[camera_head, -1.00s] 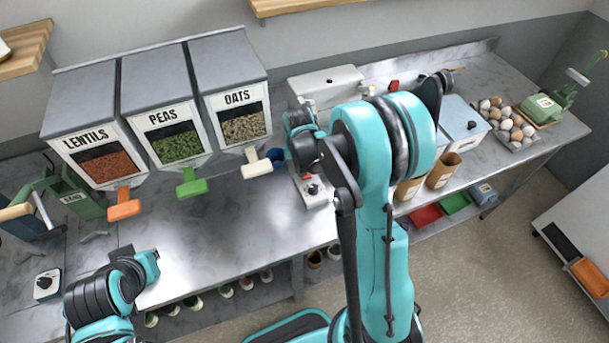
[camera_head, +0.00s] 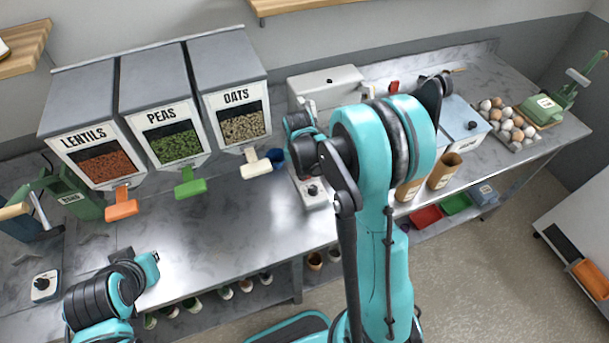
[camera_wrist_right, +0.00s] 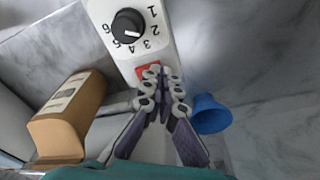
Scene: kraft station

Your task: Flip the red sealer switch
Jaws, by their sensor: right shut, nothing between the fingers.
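The sealer's control panel (camera_wrist_right: 150,45) is white with a black numbered dial (camera_wrist_right: 128,24). The red switch (camera_wrist_right: 145,72) sits just below the dial in the right wrist view, partly covered by my fingertips. My right gripper (camera_wrist_right: 160,75) is shut and empty, its tips at the switch; I cannot tell whether they touch it. In the head view the panel's front end (camera_head: 315,195) with its dial shows beside my right arm, which hides the right gripper. My left arm is at the lower left, but its gripper does not show.
A brown pouch (camera_wrist_right: 65,120) and a blue cup (camera_wrist_right: 210,115) flank my right gripper. The lentils, peas and oats dispensers (camera_head: 160,115) stand left of the sealer. Egg tray (camera_head: 510,128) and blue-grey box (camera_head: 462,122) stand right.

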